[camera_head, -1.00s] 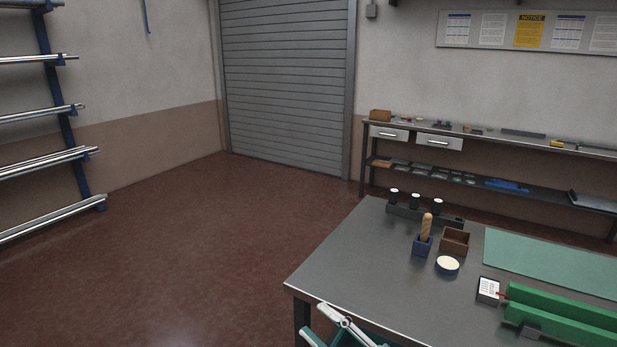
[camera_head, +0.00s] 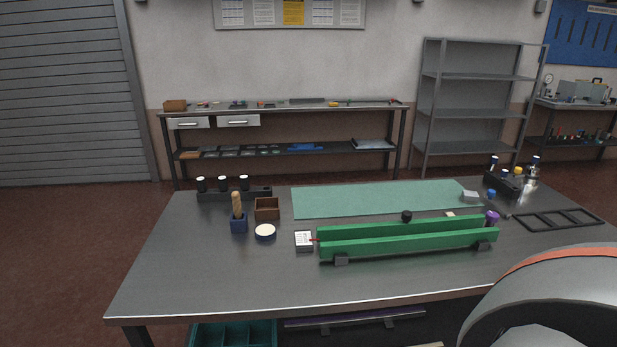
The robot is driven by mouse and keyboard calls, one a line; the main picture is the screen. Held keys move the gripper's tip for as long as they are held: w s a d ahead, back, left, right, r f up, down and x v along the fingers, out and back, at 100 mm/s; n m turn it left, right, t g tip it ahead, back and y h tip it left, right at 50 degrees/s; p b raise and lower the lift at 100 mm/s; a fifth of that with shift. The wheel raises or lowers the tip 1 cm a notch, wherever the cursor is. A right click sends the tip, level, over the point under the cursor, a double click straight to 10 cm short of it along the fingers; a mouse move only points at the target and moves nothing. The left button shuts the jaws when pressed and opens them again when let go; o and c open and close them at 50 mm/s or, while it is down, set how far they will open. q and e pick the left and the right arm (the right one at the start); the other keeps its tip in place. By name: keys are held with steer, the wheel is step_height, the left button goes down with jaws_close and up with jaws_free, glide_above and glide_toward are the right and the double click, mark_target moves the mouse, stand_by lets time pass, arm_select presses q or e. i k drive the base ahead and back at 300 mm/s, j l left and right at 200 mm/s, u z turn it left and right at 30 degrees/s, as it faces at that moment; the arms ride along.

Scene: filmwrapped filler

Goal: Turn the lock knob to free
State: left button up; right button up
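A long green two-rail fixture (camera_head: 400,242) lies across the middle of the metal workbench (camera_head: 190,280). A round black knob (camera_head: 407,216) shows at its back rail, right of the middle. A purple knob (camera_head: 492,218) stands at its right end. I cannot tell which of the two is the lock knob, nor how either is turned. Neither gripper is in view. A grey and orange part of my own arm fills the lower right corner and hides that part of the bench.
A black frame (camera_head: 558,218) and bottle rack (camera_head: 507,184) are at right. The bench's front left is clear.

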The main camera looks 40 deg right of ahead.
mark_target(492, 217)
steer(key=z, duration=2.35)
steer(key=i+l+u, duration=0.1)
steer(key=l, duration=0.2)
steer(key=i+l+u, duration=0.25)
steer(key=l, duration=0.4)
steer(key=i+l+u, duration=0.15)
steer(key=l, duration=0.15)
